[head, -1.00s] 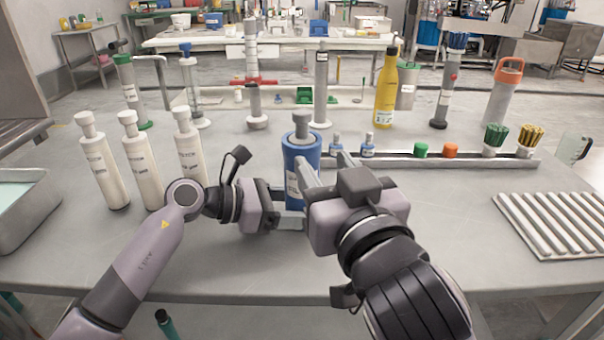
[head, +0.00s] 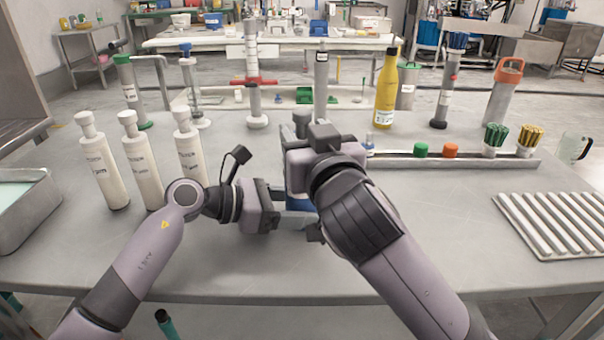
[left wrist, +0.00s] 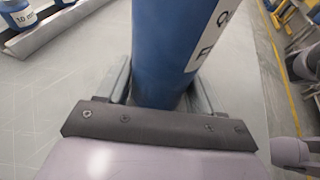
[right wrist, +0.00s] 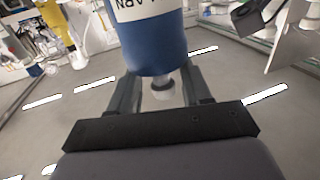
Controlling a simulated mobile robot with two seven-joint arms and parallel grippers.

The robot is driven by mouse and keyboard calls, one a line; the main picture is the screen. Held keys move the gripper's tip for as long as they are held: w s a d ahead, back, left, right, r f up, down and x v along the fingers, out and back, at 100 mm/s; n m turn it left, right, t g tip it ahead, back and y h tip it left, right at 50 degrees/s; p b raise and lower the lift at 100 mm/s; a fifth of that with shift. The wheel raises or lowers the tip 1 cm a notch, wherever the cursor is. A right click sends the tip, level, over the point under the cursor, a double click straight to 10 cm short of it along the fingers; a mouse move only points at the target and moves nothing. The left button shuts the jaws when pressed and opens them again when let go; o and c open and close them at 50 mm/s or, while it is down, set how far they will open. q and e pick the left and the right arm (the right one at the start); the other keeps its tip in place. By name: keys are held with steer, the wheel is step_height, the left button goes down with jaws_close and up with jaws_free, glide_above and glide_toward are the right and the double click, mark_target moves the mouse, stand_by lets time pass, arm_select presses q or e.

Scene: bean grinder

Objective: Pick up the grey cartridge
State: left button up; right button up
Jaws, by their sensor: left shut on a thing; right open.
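A blue cylinder (head: 294,180) with a white label stands upright at the middle of the table, largely hidden behind my right gripper. A grey knobbed piece (head: 301,117), apparently the top of the grey cartridge, sticks up from it; its lower part is hidden. My left gripper (head: 291,211) is shut around the blue cylinder low down; the left wrist view shows the blue wall (left wrist: 168,60) between its fingers. My right gripper (head: 308,137) is at the cylinder's top. In the right wrist view its open fingers stand on both sides of the grey piece (right wrist: 162,88).
Several white bottles (head: 143,165) stand to the left. A rail (head: 400,160) with caps and brushes runs behind to the right. A yellow bottle (head: 385,90) stands at the back. A ridged grey tray (head: 560,222) lies at the right. The front right of the table is clear.

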steer(key=shift+x, duration=1.15)
steer(key=shift+c, duration=0.3)
steer(key=c, duration=0.8)
step_height(320, 180, up, 18)
steer(key=shift+r, duration=0.1)
